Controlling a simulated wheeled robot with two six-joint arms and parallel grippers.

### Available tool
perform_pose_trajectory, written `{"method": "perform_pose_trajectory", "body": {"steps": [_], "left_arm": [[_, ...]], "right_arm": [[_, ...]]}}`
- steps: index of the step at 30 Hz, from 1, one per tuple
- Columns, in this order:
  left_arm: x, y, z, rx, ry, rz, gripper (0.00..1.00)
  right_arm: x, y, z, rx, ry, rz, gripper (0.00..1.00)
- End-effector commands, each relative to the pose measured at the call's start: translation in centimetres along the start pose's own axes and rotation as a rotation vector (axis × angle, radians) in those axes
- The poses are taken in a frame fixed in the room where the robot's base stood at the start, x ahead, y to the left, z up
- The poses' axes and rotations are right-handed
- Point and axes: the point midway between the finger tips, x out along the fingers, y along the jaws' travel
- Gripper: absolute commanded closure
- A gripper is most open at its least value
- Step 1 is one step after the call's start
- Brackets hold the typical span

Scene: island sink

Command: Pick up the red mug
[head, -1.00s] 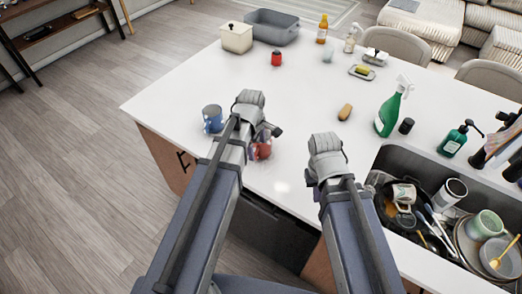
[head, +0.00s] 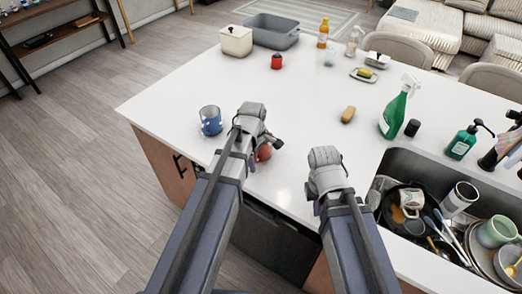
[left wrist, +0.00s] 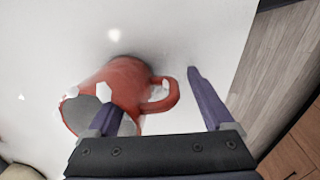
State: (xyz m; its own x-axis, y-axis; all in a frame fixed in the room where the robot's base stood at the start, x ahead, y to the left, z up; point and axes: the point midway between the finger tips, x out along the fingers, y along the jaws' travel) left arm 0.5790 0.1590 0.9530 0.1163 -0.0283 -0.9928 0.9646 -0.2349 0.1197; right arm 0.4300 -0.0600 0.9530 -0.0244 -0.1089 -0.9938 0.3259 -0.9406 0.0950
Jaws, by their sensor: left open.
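The red mug (head: 264,153) is on the white countertop near its front edge, partly hidden behind my left gripper (head: 268,139) in the head view. In the left wrist view the red mug (left wrist: 128,82) fills the middle left, with its handle toward the right. My left gripper (left wrist: 150,95) is open there. One finger overlaps the mug body and the other is beyond the handle, so the handle lies between them in the picture. Contact cannot be told. My right gripper (head: 324,168) is over the counter's front edge; its fingers are hidden.
A small red container (head: 277,62) is farther back. The sink (head: 400,160) holds several dishes. The middle counter is clear.

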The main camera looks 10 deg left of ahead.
Motion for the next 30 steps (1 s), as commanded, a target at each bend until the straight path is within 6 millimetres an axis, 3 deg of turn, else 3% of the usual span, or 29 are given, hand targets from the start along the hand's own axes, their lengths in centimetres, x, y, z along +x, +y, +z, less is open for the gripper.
{"method": "perform_pose_trajectory", "body": {"steps": [2, 5, 25, 30], "left_arm": [[-0.1, 0.01, 0.01, 0.0, 0.0, 0.0, 0.14], [-0.1, 0.01, 0.01, 0.0, 0.0, 0.0, 0.23], [-0.1, 0.0, 0.0, 0.0, 0.0, 0.0, 0.99], [-0.1, 0.0, 0.0, 0.0, 0.0, 0.0, 1.0]], "right_arm": [[-0.1, 0.01, 0.01, 0.0, 0.0, 0.0, 1.0], [-0.1, 0.01, 0.01, 0.0, 0.0, 0.0, 1.0], [-0.1, 0.01, 0.01, 0.0, 0.0, 0.0, 1.0], [-0.1, 0.01, 0.01, 0.0, 0.0, 0.0, 1.0]]}}
